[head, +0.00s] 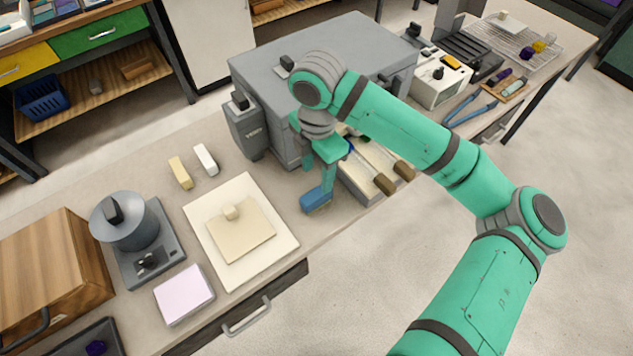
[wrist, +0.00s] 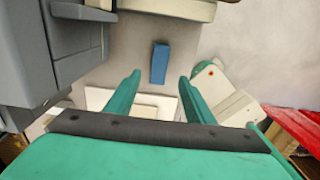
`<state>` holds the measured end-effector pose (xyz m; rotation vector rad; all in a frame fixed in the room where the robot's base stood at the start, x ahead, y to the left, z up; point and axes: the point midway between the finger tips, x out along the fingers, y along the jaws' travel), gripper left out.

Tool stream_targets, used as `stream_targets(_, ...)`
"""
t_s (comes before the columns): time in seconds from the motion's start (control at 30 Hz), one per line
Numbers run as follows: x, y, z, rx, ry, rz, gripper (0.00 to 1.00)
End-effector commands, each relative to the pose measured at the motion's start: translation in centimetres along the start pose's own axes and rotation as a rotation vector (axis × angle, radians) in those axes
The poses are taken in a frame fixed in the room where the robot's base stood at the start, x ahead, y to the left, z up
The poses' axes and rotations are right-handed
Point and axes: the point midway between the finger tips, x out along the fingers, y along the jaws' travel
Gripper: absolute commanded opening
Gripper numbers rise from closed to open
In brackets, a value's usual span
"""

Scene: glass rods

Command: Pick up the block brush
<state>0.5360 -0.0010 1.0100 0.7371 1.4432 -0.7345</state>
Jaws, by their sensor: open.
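The block brush (head: 316,200) looks like a small blue block with a tan lower edge. It lies on the bench near its front edge, right of the cream board. In the wrist view the blue block (wrist: 159,62) shows ahead, in line with the gap between the fingers. My gripper (head: 318,178) is open and empty, pointing down close over the brush. Its two green fingers also show in the wrist view (wrist: 160,82), apart on either side of the gap. I cannot tell the exact height left between fingertips and brush.
A large grey furnace-like box (head: 310,70) stands close behind my gripper. A pale tray with wooden-handled tools (head: 365,175) lies just right of the brush. A cream board (head: 200,215) lies to the left. Two small bars (head: 180,172) lie farther back. Bare bench surrounds the brush's left side.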

Motion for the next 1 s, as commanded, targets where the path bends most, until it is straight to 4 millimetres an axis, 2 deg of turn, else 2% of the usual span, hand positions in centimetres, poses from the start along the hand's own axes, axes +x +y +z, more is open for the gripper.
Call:
stream_targets(0.33,4.3,-0.1,0.0,0.000,0.000,-0.004,0.48)
stream_targets(0.57,5.8,-0.1,0.0,0.000,-0.001,-0.002,0.48)
stream_targets(0.9,10.1,-0.3,0.0,-0.001,0.000,-0.003,0.48)
stream_targets(1.0,10.6,-0.3,-0.1,-0.002,0.001,-0.002,0.48)
